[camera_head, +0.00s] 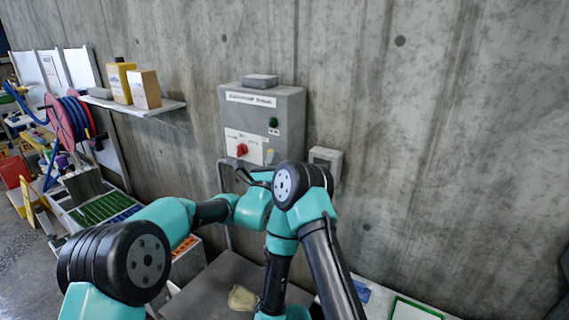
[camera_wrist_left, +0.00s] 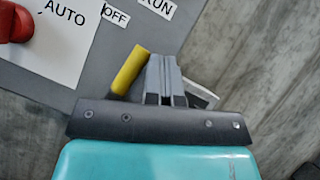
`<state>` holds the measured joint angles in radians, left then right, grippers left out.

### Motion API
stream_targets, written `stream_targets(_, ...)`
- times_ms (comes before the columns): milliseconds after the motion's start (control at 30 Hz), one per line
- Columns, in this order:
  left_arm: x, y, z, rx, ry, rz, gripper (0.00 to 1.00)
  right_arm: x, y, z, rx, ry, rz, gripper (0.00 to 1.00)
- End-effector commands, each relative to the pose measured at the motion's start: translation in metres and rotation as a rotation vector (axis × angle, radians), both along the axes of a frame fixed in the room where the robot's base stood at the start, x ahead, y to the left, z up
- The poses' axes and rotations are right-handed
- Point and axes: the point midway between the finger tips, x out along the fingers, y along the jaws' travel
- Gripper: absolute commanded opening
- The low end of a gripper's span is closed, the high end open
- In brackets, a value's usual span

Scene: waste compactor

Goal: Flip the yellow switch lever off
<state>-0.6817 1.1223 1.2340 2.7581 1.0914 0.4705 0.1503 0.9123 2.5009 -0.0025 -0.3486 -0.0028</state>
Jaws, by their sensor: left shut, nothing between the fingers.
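The yellow switch lever (camera_wrist_left: 130,70) is a short yellow rod on the grey control box (camera_head: 291,120), below the OFF and RUN labels. In the head view the lever (camera_head: 270,155) shows small near the box's lower right, partly hidden by my arms. In the left wrist view my left gripper (camera_wrist_left: 165,62) is shut and empty, its fingers just right of the lever. I cannot tell whether they touch it. In the head view the left gripper (camera_head: 258,172) is small and dark, in front of the box's lower part. My right gripper is not in view.
A red knob (camera_head: 242,150) by the AUTO label and a green button (camera_head: 273,122) are on the box. A small grey wall box (camera_head: 326,160) is right of it. A shelf (camera_head: 150,108) with cartons is at left. The wall at right is bare.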

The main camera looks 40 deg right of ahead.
Motion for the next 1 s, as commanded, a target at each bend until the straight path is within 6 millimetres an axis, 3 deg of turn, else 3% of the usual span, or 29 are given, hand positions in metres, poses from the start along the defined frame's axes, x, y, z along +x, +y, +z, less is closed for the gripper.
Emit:
stream_targets(367,0.009,0.01,0.001,-0.026,0.063,0.014,0.0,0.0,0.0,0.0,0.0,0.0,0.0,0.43)
stream_targets(767,0.008,0.011,0.0,-0.025,0.062,0.013,0.0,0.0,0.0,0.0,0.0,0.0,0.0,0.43)
stream_targets(1000,0.0,0.021,-0.008,-0.024,0.063,0.013,0.0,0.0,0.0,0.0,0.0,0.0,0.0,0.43)
